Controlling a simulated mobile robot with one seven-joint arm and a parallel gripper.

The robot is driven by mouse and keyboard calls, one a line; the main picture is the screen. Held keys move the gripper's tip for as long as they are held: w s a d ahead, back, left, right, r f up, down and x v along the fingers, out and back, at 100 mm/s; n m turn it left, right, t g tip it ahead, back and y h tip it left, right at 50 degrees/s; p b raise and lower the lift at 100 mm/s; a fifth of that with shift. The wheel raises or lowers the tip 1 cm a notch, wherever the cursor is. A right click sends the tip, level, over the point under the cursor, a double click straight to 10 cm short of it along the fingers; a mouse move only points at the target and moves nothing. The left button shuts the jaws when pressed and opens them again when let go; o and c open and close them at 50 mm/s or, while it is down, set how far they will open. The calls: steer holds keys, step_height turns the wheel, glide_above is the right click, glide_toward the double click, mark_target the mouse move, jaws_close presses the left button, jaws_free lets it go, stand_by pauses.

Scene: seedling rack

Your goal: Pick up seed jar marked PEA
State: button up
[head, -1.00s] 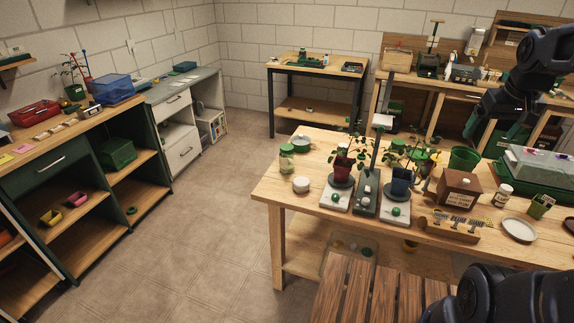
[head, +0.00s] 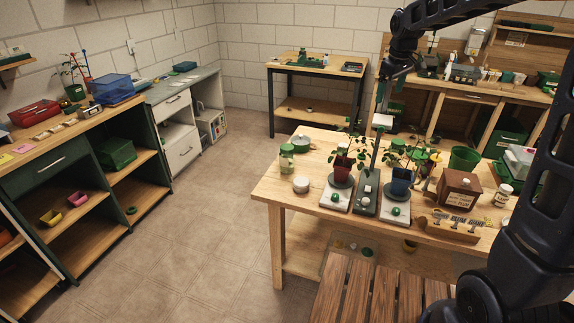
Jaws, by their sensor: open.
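A glass jar with a green lid (head: 287,158) stands upright at the left end of the wooden table. A jar with a white lid (head: 503,194) stands at the table's right side, beside the brown box. Their labels are too small to read, so I cannot tell which, if either, is marked PEA. My gripper (head: 388,92) is open and hangs above the far edge of the table, behind the potted plants. It appears empty and is right of the green-lidded jar, apart from it. Its fingertips are small and dark against the background.
A slatted bench (head: 360,295) stands in front. The floor at left is clear.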

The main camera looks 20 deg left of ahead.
steer(key=w+a+f+n, duration=0.2)
steer(key=w+a+f, duration=0.2)
steer(key=a, duration=0.6)
steer(key=n+g, duration=0.2)
steer(key=n, duration=0.5)
glide_above(287, 147)
steer(key=shift+h, duration=0.3)
steer(key=f, duration=1.9)
steer(key=shift+w+f, duration=0.1)
steer(key=shift+w, duration=0.3)
steer(key=shift+a+f, duration=0.1)
steer(key=shift+f, duration=0.15)
step_height(287, 147, down, 5)
steer(key=shift+s+f, duration=0.1)
steer(key=shift+f, duration=0.1)
steer(key=shift+s+f, duration=0.2)
steer(key=shift+f, duration=2.4)
steer(key=shift+c, duration=0.4)
